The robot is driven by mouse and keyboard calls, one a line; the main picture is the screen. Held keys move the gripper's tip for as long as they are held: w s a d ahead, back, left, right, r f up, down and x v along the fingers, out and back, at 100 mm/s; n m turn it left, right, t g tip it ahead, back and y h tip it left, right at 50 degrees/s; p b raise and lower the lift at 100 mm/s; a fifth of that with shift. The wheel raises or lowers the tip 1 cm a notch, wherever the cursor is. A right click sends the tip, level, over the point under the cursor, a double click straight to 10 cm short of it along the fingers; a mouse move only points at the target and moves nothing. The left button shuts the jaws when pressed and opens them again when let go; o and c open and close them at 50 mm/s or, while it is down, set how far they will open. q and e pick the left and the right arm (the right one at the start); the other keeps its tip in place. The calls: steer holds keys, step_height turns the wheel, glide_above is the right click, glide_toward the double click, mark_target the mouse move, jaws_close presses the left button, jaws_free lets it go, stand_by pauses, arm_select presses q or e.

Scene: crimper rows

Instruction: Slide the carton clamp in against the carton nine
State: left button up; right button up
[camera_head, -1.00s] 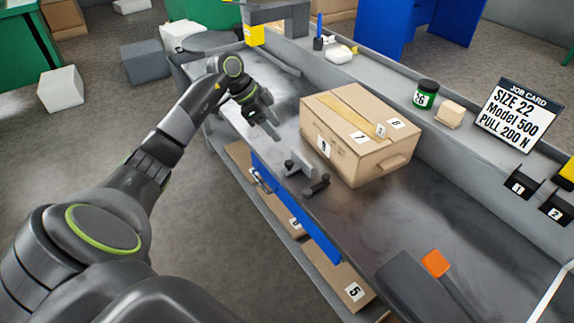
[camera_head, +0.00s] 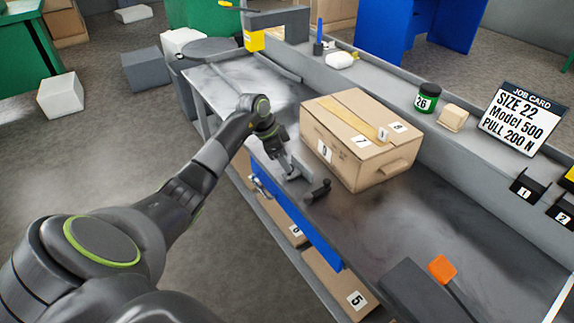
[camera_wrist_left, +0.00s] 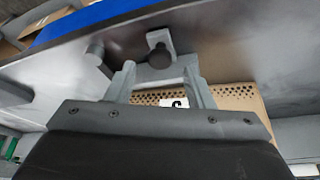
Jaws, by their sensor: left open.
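The carton nine (camera_head: 345,155) is a closed brown box with tape on top and a 9 label on its front side, on the grey bench. The carton clamp (camera_head: 318,190) is a small grey bracket with a dark round handle, at the carton's front side and apart from it. My left gripper (camera_head: 288,172) is open and low at the clamp, covering part of the bracket. In the left wrist view its fingers (camera_wrist_left: 161,88) are apart, with a grey bracket and dark knob (camera_wrist_left: 160,55) just beyond them. The perforated carton side with its label (camera_wrist_left: 175,101) shows between the fingers.
The blue strip (camera_head: 322,248) runs along the bench front, with boxes on a shelf below. A dark block with an orange piece (camera_head: 442,269) stands at the near right. The job card (camera_head: 520,118) stands on the back ledge. The bench right of the carton is largely clear.

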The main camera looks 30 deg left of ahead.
mark_target(295, 172)
arm_select(q)
steer(key=shift+x, duration=1.35)
steer(key=shift+c, duration=0.5)
jaws_close()
